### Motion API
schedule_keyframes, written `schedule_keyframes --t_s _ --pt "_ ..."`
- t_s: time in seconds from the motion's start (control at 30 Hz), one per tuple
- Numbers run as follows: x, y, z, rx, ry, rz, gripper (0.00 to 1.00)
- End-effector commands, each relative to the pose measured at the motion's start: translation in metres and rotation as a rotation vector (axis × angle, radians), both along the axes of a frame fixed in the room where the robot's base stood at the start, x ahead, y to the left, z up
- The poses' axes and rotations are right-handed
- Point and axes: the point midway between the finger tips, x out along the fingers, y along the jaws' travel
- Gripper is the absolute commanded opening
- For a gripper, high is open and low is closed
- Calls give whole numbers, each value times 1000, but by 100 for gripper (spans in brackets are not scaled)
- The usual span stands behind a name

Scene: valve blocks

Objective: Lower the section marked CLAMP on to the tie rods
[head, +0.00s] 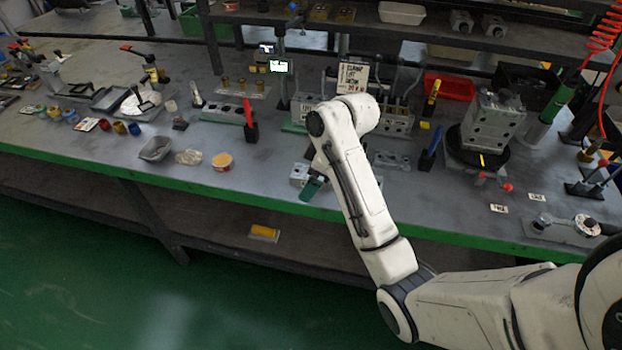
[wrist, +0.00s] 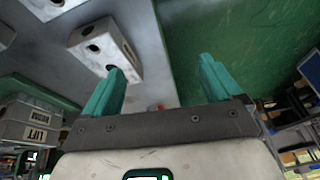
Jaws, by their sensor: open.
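My gripper (head: 313,187) hangs over the bench's front edge, its green fingers partly hidden behind my arm in the head view. In the wrist view my gripper (wrist: 163,75) is open, with nothing between its fingers. A pale grey block with dark round holes (wrist: 104,46) lies on the bench just beyond the left finger. A pale block (head: 299,174) also shows beside my gripper in the head view. No CLAMP marking is legible on it. A grey block marked LIFT (wrist: 38,130) stands at lower left. Upright rods rise from a block assembly (head: 396,122) behind my arm.
A lettered card (head: 354,77) stands behind the assembly. A large metal block (head: 492,122) sits on a black round base to the right. Bare bench top (head: 262,185) lies left of my gripper.

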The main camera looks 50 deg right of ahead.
Motion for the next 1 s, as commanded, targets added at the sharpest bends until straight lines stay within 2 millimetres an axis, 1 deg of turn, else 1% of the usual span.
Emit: schedule_keyframes --t_s 0.03,0.1,0.2,0.27,0.37,0.6,0.87,1.0 --pt "5 -23 10 -16 -18 15 92" --pt "8 -45 22 -31 -32 44 92" --pt "10 -65 34 -48 -46 75 92" --pt "10 -71 38 -52 -50 86 92" --pt "13 -73 33 -53 -50 94 92" --pt "25 -67 0 -53 -50 93 92" --pt "31 -63 -18 -53 -51 92 92" --pt "37 -60 -37 -53 -49 92 92"
